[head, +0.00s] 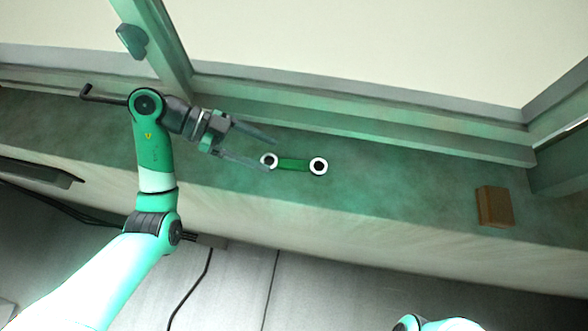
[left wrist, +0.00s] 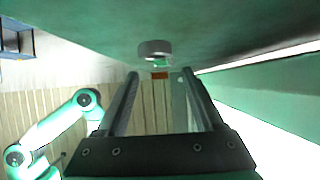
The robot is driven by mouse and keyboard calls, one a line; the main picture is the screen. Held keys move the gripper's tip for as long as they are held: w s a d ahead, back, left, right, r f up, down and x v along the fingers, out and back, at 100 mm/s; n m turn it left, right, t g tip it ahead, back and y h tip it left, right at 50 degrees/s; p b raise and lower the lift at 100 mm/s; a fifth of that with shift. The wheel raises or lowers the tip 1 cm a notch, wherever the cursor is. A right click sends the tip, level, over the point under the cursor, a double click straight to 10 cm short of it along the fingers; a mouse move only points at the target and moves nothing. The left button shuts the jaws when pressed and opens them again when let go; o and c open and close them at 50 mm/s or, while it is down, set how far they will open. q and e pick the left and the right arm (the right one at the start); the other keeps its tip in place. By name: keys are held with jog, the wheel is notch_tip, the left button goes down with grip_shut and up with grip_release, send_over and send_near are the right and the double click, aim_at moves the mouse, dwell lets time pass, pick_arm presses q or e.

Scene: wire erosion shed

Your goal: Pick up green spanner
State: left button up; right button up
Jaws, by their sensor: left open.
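The green spanner (head: 293,165) lies on the stained ledge in the head view, with a pale ring at each end around a dark hole. My left gripper (head: 271,156) is open and empty. Its two fingertips reach to either side of the spanner's left ring in that view; I cannot tell how far above the ledge they are. In the left wrist view, the spanner's near ring (left wrist: 154,48) shows beyond the fingertips, with a bit of green behind it. My right gripper is in neither view.
A brown block (head: 494,206) lies on the ledge at the right. A raised frame rail (head: 370,125) runs behind the spanner. The ledge between spanner and block is clear.

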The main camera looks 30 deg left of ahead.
aim_at(291, 163)
pick_arm(q)
jog(key=shift+d, duration=0.2)
jog(key=x, duration=0.5)
jog(key=shift+w+p, duration=0.1)
jog(key=shift+p, duration=0.2)
jog(key=shift+c, duration=0.3)
grip_shut()
